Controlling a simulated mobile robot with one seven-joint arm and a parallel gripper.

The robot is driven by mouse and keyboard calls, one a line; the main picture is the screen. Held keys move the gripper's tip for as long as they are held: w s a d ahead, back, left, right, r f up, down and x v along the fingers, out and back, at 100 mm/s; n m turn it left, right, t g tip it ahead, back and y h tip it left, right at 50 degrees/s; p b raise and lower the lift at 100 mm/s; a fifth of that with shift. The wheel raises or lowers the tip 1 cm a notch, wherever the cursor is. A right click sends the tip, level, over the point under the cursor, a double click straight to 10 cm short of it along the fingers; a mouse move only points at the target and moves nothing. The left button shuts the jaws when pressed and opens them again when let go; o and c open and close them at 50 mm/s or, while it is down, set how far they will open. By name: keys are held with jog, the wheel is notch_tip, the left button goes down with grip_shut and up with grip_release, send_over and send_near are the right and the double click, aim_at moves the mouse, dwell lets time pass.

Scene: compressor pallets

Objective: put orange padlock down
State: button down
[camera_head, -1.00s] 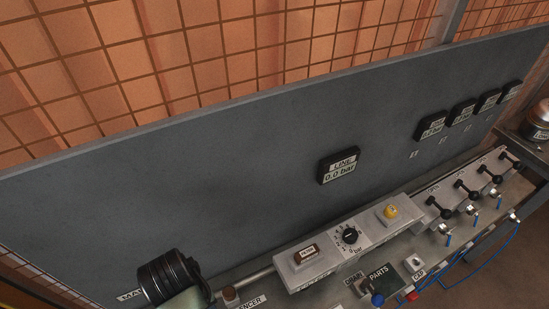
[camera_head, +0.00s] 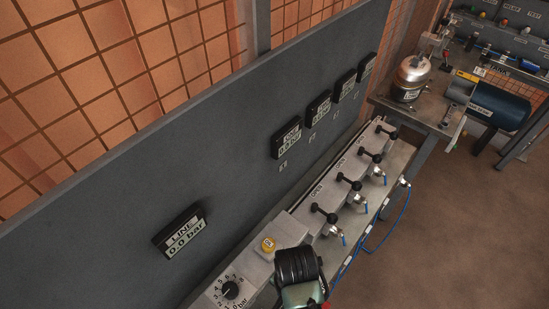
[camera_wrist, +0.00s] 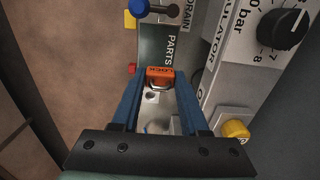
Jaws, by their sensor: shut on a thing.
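The orange padlock (camera_wrist: 159,73), marked "LOCK", shows in the wrist view between the tips of my gripper's two blue fingers. My gripper (camera_wrist: 160,88) is shut on it and holds it over the bench, near the end of the dark tray labelled PARTS (camera_wrist: 158,48). The padlock's metal shackle shows just below its orange body. I cannot tell how high the padlock is above the surface. In the head view my black wrist and pale green arm part show at the bottom centre, and the padlock is hidden there.
A yellow button (camera_wrist: 236,129) and the regulator's black knob (camera_wrist: 284,29) lie to the right in the wrist view. A row of black valve handles (camera_head: 349,182) runs along the bench. Brown floor lies beside the bench.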

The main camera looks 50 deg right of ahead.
jog(key=shift+s+d+f, duration=0.1)
jog(key=shift+s+f, duration=0.05)
jog(key=shift+f, duration=2.25)
jog(key=shift+s+f, duration=0.15)
jog(key=shift+f, duration=2.2)
jog(key=shift+f, duration=0.1)
jog(key=shift+c, duration=2.1)
grip_release()
notch_tip(320, 180, up, 12)
jog(key=shift+r, duration=0.15)
